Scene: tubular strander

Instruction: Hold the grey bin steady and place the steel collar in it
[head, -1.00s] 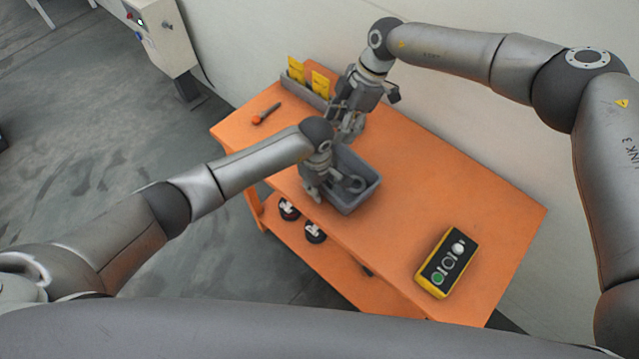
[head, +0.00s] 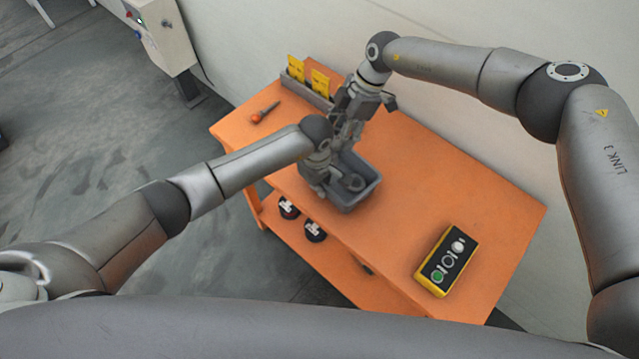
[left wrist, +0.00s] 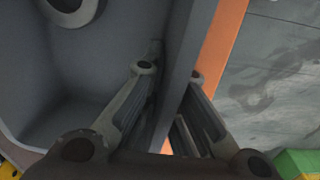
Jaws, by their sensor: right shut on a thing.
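The grey bin (head: 366,193) stands on the orange table. My left gripper (head: 322,186) is at the bin's left side. In the left wrist view its fingers (left wrist: 170,74) straddle the bin wall, one inside and one outside; whether they press on it is unclear. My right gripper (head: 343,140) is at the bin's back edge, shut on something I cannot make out. My left wrist partly covers its fingertips.
The orange table (head: 455,190) is clear right of the bin. A yellow and black button box (head: 446,262) lies near its front right. An orange-handled tool (head: 263,113) and a grey holder with yellow cards (head: 308,84) are at the back. Dark round parts (head: 314,231) sit on the lower shelf.

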